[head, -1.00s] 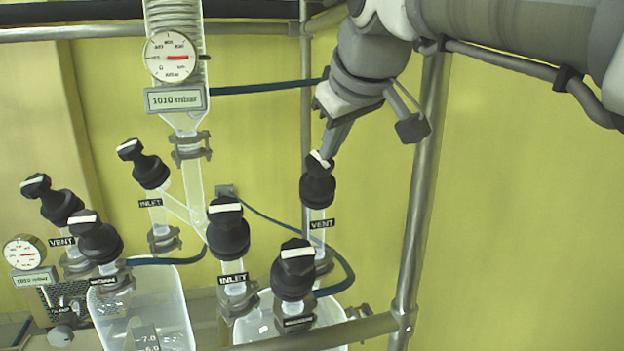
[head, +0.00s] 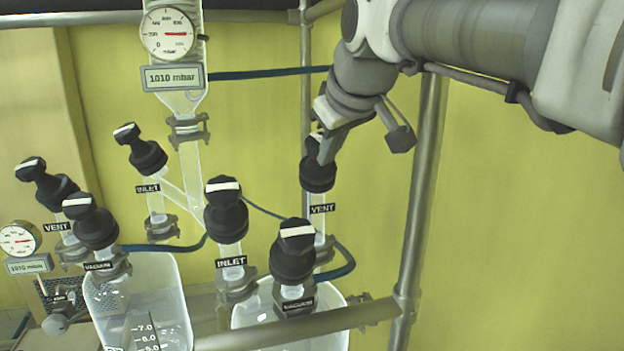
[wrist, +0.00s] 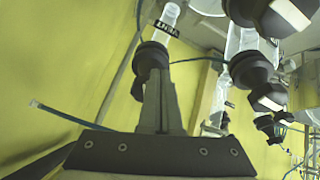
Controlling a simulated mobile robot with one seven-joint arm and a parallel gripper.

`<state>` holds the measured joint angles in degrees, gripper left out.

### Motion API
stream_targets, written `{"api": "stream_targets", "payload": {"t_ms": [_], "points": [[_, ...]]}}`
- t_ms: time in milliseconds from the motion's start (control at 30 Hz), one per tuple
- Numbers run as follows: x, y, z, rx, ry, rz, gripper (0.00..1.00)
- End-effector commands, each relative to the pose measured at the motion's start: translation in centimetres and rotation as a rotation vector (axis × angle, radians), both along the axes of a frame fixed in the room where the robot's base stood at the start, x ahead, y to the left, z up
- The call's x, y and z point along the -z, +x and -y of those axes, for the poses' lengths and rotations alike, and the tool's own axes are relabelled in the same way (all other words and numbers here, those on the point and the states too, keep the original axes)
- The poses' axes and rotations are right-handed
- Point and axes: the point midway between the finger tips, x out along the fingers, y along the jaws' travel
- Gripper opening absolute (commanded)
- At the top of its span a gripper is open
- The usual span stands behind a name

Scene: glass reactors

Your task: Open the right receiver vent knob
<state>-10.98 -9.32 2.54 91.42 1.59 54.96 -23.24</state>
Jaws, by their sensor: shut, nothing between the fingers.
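The right receiver vent knob (head: 318,175) is a black knob on a glass neck labelled VENT, at the centre right of the head view. A sliver of its white mark shows behind my gripper. My gripper (head: 326,158) is shut, with nothing between its fingers. Its tips overlap the knob's upper part from the camera side. In the wrist view the closed fingers (wrist: 158,92) reach up to the black vent knob (wrist: 148,58) and hide part of it. I cannot tell whether they touch it.
The right receiver's vacuum knob (head: 293,258) and inlet knob (head: 226,212) stand nearby, in front and to the left. A metal frame post (head: 422,200) rises at the right, joined to a front rail (head: 350,318). A blue hose (head: 270,73) runs behind my gripper.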

Motion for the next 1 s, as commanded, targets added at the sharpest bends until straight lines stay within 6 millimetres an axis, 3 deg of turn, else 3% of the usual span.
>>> {"api": "stream_targets", "payload": {"t_ms": [1000], "points": [[-0.52,0.69,0.41,0.000,0.001,0.005,0.00]]}}
